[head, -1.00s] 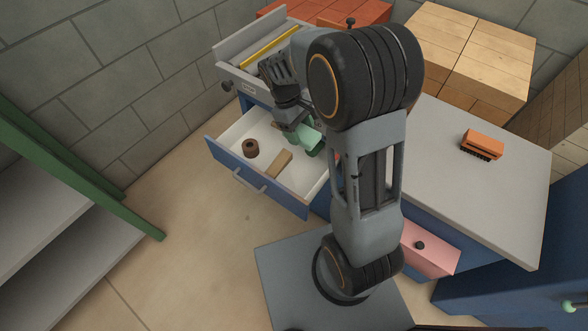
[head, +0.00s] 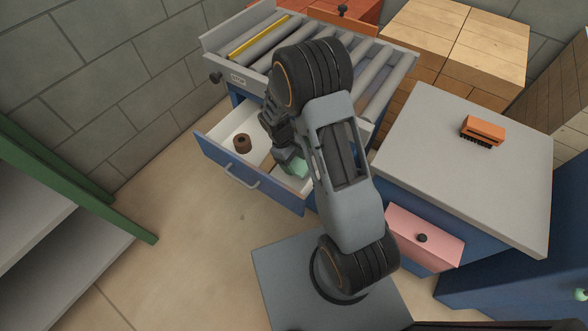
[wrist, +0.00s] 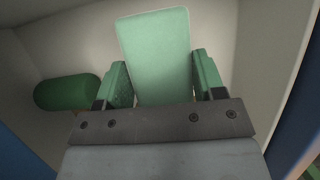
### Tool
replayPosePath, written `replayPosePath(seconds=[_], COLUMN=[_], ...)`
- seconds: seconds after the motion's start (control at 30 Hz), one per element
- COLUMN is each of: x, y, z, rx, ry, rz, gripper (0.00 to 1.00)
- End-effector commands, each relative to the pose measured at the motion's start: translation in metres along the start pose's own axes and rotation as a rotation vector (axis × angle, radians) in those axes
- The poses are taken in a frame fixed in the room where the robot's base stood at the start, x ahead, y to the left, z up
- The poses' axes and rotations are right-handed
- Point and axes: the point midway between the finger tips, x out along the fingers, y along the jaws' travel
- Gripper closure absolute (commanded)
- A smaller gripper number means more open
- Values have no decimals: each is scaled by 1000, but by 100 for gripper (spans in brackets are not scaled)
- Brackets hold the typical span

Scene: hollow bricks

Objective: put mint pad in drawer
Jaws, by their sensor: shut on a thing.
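My gripper (head: 287,156) is shut on the mint pad (head: 297,168), a flat pale green block. In the wrist view the pad (wrist: 155,50) sticks out between the two green fingertips (wrist: 160,85). The open drawer (head: 250,186) has a blue front and a white inside. The gripper and pad are at the drawer, over or within its right part, with pale walls around them in the wrist view. I cannot tell whether the pad touches the drawer floor. My arm hides part of the drawer.
The drawer holds a brown ring (head: 242,143), a partly hidden wooden block (head: 267,163) and a dark green cylinder (wrist: 66,93). A roller tray (head: 398,75) with a yellow bar (head: 258,38) is above. An orange brush (head: 483,130) lies on a grey top; a pink drawer (head: 424,236) is below.

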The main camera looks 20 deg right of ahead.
Motion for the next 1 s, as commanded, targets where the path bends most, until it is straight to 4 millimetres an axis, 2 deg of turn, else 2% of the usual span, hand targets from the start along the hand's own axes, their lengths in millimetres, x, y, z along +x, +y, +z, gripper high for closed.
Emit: replayPosePath(seconds=[0.33,0.77,0.8,1.0], x=[36,41,42,41], y=[0,0,0,0], z=[-15,-17,-17,-17], rx=[-2,0,0,0], ry=[-2,0,0,0], rz=[0,0,0,0], gripper=[59,59,36,17])
